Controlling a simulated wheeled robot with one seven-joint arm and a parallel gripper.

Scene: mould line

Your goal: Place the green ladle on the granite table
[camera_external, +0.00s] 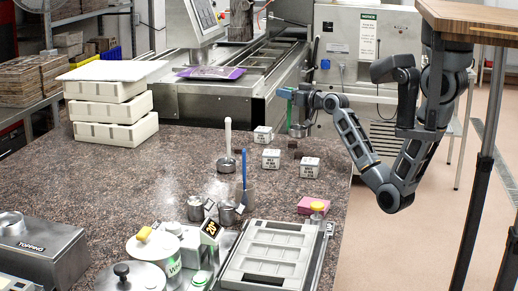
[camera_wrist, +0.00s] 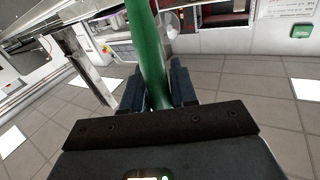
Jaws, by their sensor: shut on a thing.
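The green ladle's handle (camera_external: 290,94) is upright in my gripper (camera_external: 296,98), with a metal bowl (camera_external: 299,130) below it. In the wrist view the green handle (camera_wrist: 150,50) runs between the dark jaws (camera_wrist: 157,92), which are shut on it. The bowl is not visible in the wrist view. The granite table (camera_external: 110,175) is dark speckled stone. The ladle is near the table's far right edge in the external view; whether the bowl touches anything cannot be told.
A white-handled ladle (camera_external: 227,150) and a blue-handled ladle (camera_external: 244,178) stand on the table. White labelled cubes (camera_external: 271,159) and a pink block (camera_external: 313,205) lie at the right. White stacked moulds (camera_external: 110,112) stand at the back left. The left middle is clear.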

